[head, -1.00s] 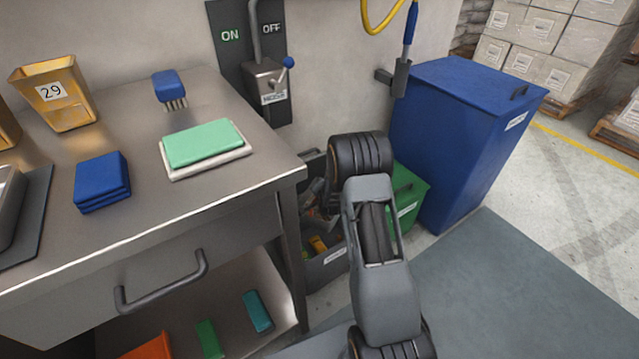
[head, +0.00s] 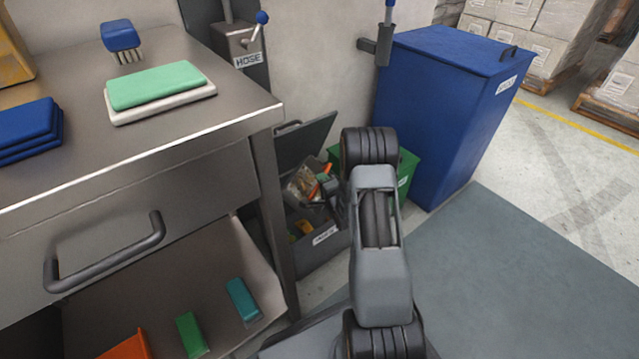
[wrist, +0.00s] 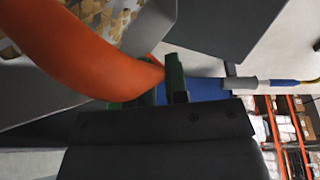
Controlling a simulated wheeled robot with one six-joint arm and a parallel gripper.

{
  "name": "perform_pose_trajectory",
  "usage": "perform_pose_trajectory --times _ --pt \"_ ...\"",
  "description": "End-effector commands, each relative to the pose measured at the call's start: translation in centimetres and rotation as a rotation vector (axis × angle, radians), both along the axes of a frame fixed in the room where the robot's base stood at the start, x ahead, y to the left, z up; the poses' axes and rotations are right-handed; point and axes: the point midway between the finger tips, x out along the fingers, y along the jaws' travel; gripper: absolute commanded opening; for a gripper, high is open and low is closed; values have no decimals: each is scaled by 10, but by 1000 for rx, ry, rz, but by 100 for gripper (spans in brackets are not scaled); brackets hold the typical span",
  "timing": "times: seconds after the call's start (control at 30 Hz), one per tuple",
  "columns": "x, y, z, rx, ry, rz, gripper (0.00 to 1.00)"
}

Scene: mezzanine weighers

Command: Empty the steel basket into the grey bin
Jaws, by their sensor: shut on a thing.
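The grey bin (head: 322,250) stands on the floor beside the bench leg, lid raised at the back, white label on its front. The steel basket (head: 299,190) seems to be over its opening, small and partly hidden by my arm. A bit of orange shows beside it. My gripper (head: 328,196) is there, mostly hidden by my arm. In the wrist view, my gripper (wrist: 155,88) has dark green fingers closed on a curved orange handle (wrist: 70,55). Brownish-yellow pieces (wrist: 90,20) show behind the handle; I cannot tell whether they are in basket or bin.
A green bin (head: 408,170) and a tall blue bin (head: 445,110) stand right of the grey bin. The steel bench (head: 190,140) is at left, holding a green pad (head: 157,84). A hose holder (head: 384,45) is on the wall. Floor at right is clear.

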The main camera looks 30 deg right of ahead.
Motion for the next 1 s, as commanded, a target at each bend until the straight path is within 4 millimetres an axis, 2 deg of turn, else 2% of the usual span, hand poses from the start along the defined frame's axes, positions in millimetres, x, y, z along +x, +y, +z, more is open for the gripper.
perform_pose_trajectory --times 0.03,0.5,1.0 --pt "-1 -2 -11 20 -25 -2 0" --pt "-14 -12 -34 251 -287 0 0" --pt "-16 -14 -40 323 -373 0 0"
